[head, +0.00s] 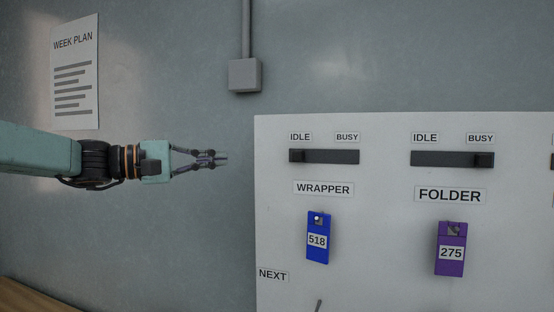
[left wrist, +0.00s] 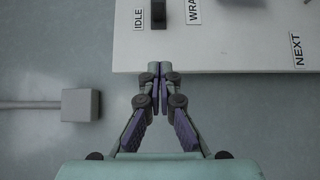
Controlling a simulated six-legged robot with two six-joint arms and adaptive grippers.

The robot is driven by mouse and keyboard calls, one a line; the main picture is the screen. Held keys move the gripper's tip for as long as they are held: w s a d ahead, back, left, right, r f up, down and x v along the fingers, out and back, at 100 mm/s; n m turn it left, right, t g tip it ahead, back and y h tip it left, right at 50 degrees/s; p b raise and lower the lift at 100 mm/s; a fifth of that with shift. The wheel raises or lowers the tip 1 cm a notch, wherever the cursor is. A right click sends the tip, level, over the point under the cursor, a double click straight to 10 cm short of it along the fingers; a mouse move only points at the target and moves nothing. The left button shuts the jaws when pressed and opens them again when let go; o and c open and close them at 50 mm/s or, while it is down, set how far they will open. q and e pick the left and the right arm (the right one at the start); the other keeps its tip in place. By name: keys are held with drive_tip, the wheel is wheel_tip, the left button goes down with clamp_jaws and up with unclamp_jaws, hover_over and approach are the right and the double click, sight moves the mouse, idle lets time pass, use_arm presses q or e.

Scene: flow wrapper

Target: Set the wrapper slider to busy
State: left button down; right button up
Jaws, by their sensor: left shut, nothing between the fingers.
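The wrapper slider is a dark horizontal track (head: 335,157) on the white panel, above the WRAPPER label. Its black knob (head: 297,156) sits at the left end, under the IDLE label (head: 300,137). The BUSY label (head: 347,137) is above the right end. In the left wrist view the knob (left wrist: 158,13) shows at the top edge beside the IDLE label. My left gripper (head: 222,158) is shut and empty, left of the panel and apart from the knob, at about its height in the head view. In the left wrist view its fingertips (left wrist: 159,70) meet in front of the panel's edge.
The folder slider (head: 440,158) is to the right, its knob at the BUSY end. A grey wall box (head: 245,75) and a WEEK PLAN sheet (head: 75,75) are on the wall.

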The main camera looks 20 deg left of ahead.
sight(298, 156)
use_arm(q)
drive_tip(key=p+x, duration=0.2)
drive_tip(key=x, duration=0.8)
drive_tip(key=shift+s+d+r+p, duration=0.15)
drive_tip(key=shift+d+p, duration=0.4)
drive_tip(key=shift+d, duration=0.55)
drive_tip(key=shift+s+d, duration=0.25)
drive_tip(key=shift+d, duration=0.55)
drive_tip(key=shift+w+d, duration=0.15)
drive_tip(key=shift+w, duration=0.2)
drive_tip(key=shift+a, duration=0.2)
